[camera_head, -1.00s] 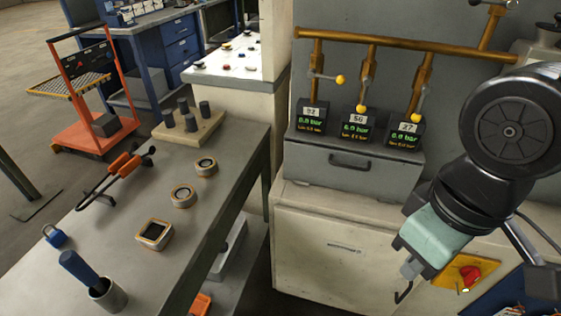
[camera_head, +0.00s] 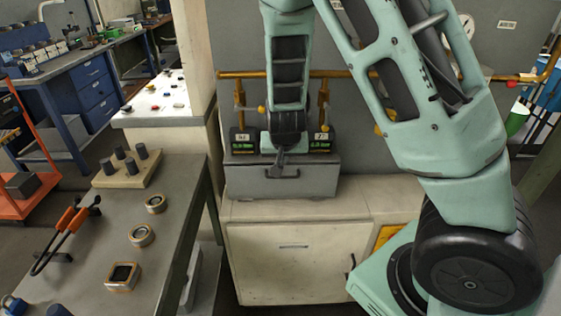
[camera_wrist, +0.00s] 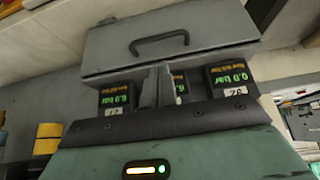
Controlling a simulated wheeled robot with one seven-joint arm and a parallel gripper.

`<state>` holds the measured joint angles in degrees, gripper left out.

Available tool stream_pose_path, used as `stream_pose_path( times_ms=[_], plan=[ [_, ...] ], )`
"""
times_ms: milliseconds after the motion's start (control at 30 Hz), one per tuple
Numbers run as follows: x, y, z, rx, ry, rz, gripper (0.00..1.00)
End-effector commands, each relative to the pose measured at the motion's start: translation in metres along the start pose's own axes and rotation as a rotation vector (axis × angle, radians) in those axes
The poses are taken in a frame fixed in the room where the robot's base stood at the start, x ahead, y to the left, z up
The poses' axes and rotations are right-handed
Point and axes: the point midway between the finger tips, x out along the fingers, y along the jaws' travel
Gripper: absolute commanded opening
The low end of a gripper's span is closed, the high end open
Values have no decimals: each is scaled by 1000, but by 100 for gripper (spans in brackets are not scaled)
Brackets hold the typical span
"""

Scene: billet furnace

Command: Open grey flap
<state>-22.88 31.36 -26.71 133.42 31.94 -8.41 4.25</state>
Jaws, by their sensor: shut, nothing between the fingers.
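The grey flap (camera_head: 245,182) is the front of a grey box standing on a cream cabinet, with a dark bar handle across it. It looks closed. My gripper (camera_head: 281,163) is shut and empty, pointing down at the top middle of the flap, close to the handle (camera_head: 283,176). In the wrist view the picture is upside down; the flap (camera_wrist: 210,38) and its handle (camera_wrist: 160,44) lie beyond the fingertips (camera_wrist: 159,72). I cannot tell whether the fingers touch the flap.
Pressure displays (camera_head: 321,142) stand on the box behind my gripper, below a brass pipe (camera_head: 345,74). The cream cabinet (camera_head: 290,250) is below. A grey workbench (camera_head: 170,200) with ring-shaped parts stands to the left, with a gap before the cabinet.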

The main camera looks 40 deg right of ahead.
Motion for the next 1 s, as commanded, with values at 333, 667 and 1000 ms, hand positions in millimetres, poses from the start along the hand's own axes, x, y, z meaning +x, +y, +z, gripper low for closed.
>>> stream_pose_path(
  times_ms=[333,667,1000],
  plan=[
    [61,1,2,0,-6,1,0],
    [87,-1,2,-2,-4,-2,0],
    [88,-1,2,-2,-3,-3,0]
  ],
)
